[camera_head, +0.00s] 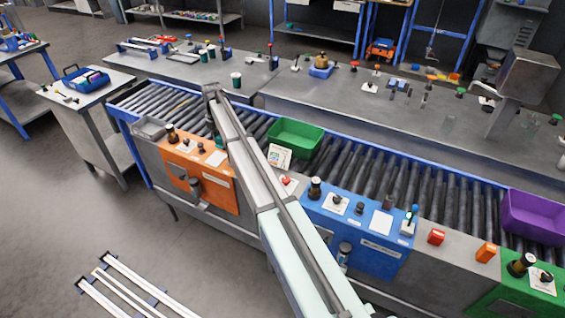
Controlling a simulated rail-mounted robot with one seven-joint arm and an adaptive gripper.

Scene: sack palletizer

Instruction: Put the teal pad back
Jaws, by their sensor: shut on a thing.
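My arm reaches from the bottom of the picture up and left across the roller conveyor. At its far end a narrow dark part hangs down over the rollers, and I take this for my gripper (217,136). It is small and partly covered by my arm. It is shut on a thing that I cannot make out. I cannot pick out the teal pad with certainty anywhere. A small teal-topped piece (413,210) stands at the right end of the blue control panel (352,228), well away from my gripper.
A green bin (296,137) and a purple bin (535,215) sit on the conveyor (375,172). An orange panel (203,185) with knobs lies left of my arm. A grey bench (350,97) with several small items runs behind. Aluminium rails (125,287) lie on the floor.

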